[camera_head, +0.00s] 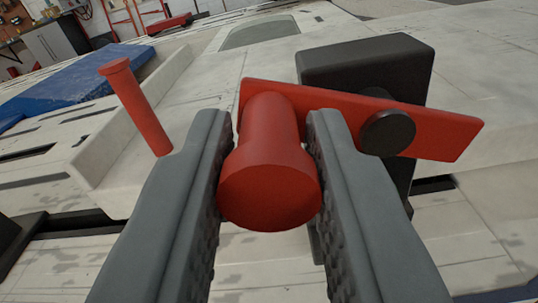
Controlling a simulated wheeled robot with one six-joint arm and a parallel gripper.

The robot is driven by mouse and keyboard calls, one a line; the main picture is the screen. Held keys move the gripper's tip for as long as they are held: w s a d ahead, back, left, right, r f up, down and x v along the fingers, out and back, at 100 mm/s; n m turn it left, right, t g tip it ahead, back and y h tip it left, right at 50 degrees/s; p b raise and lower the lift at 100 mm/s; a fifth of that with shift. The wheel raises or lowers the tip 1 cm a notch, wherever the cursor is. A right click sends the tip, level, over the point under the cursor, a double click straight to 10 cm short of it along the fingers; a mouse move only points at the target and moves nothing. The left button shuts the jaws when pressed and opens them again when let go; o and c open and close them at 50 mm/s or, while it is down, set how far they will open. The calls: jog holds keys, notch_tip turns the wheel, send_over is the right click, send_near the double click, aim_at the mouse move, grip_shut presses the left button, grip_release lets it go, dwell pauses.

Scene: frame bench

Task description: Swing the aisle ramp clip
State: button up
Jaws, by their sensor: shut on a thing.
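The ramp clip is a flat red bar (445,132) with a thick red knob (268,185) at its left end. A dark round pivot (388,133) fixes the bar to a black block (365,62) behind it. The bar slants slightly down to the right. My gripper (268,165) is shut on the red knob, one grey finger on each side of it. The fingers hide part of the bar's left portion and the surface behind.
A red peg (136,105) with a flanged top stands tilted in the picture to the left of my gripper, on a pale raised ledge (150,115). A blue mat (75,85) lies farther left. Shelving and a workbench stand in the far background.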

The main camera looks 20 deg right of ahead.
jog(key=m, duration=0.1)
jog(key=r+m, duration=0.1)
jog(key=m, duration=0.1)
jog(key=shift+s+d+r+m, duration=0.2)
jog(key=shift+s+d+m, duration=0.05)
jog(key=shift+d+m, duration=0.15)
jog(key=shift+s+d+r+m, duration=0.3)
jog(key=shift+d+m, duration=0.15)
jog(key=shift+m, duration=1.1)
jog(key=shift+s+d+r+m, duration=0.25)
jog(key=shift+s+d+m, duration=0.15)
jog(key=shift+m, duration=1.2)
jog(key=shift+s+d+r+m, duration=0.3)
jog(key=shift+d+m, duration=0.15)
jog(key=shift+m, duration=1.1)
grip_shut()
jog(key=o, duration=0.7)
grip_release()
jog(key=v, duration=1.7)
jog(key=shift+s+a, duration=0.15)
